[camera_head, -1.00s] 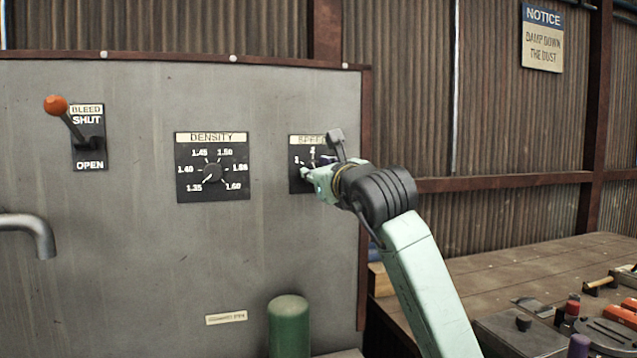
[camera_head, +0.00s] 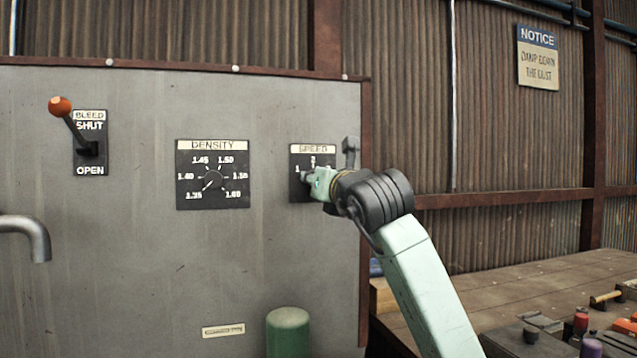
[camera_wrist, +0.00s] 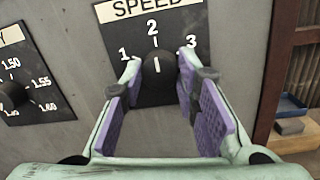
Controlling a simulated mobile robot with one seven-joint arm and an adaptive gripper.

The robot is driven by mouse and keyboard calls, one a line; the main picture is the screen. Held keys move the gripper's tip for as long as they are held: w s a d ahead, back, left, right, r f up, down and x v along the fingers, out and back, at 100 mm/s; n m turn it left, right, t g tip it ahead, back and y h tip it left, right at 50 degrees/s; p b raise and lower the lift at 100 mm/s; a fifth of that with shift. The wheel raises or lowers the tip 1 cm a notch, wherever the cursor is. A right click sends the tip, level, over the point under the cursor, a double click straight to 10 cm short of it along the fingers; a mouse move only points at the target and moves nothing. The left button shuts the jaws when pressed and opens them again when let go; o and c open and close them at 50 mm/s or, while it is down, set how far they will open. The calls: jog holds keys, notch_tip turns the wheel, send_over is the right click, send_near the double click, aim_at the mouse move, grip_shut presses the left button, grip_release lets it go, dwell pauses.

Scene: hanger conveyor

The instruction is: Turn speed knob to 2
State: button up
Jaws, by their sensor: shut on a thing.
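The speed knob (camera_wrist: 156,67) is a round black knob on a black plate (camera_wrist: 180,86) marked SPEED, with 1 at left, 2 at top and 3 at right. Its white line stands close to upright, towards the 2, in the wrist view. My gripper (camera_wrist: 158,72) has one finger on each side of the knob and is shut on it. In the head view my gripper (camera_head: 312,182) reaches the plate from the right and hides the knob and the plate's lower right part.
Left of it on the grey panel (camera_head: 120,250) are the density dial (camera_head: 213,180) and the orange-tipped bleed lever (camera_head: 60,107). A green cylinder (camera_head: 288,333) stands low in front. A bench (camera_head: 540,285) with tools lies to the right.

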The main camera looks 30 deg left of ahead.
jog(key=o, duration=1.2)
jog(key=shift+c, duration=0.2)
jog(key=v, duration=1.2)
